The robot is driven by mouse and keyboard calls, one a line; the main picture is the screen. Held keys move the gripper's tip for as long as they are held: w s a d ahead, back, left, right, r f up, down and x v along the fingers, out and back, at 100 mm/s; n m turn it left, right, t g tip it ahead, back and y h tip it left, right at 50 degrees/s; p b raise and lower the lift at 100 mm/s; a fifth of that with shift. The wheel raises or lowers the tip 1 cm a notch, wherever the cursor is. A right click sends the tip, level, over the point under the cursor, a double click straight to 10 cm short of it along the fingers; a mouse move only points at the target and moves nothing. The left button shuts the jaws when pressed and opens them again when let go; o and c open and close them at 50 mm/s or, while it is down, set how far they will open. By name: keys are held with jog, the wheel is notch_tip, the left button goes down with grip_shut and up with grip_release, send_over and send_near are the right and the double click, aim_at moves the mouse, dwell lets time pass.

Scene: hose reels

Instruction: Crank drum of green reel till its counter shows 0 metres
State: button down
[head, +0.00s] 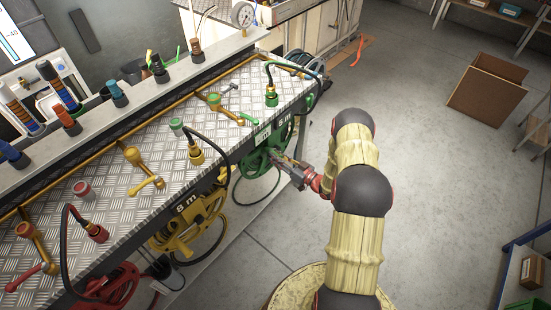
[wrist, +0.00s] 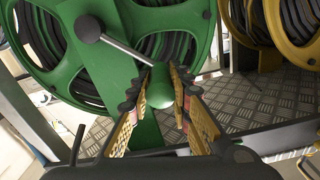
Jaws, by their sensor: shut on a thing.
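The green reel (head: 258,160) hangs at the front of the bench, and its drum, wound with dark hose, fills the upper left of the wrist view (wrist: 92,75). My gripper (head: 292,168) reaches it from the right. In the wrist view my gripper's fingers (wrist: 163,92) are shut on the green crank handle (wrist: 163,100), which sits between both pads. The green reel's counter (head: 284,128) shows a digit and "m"; the digit is too small to read surely.
The yellow reel (head: 190,228), marked "8 m", is left of the green one; part of it also shows in the wrist view (wrist: 290,28). A red reel (head: 115,290) is nearer. Valves and hose fittings stand on the metal bench top (head: 150,160).

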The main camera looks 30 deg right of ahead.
jog(key=w+d+r+m, duration=0.2)
jog(key=d+r+m, duration=0.1)
jog(key=d+m, duration=0.4)
jog(key=shift+w+d+r+p, duration=0.3)
jog(key=shift+w+d, duration=0.05)
jog(key=shift+d, duration=0.05)
dwell(0.4)
jog(key=c, duration=1.6)
grip_release()
jog(key=v, duration=1.2)
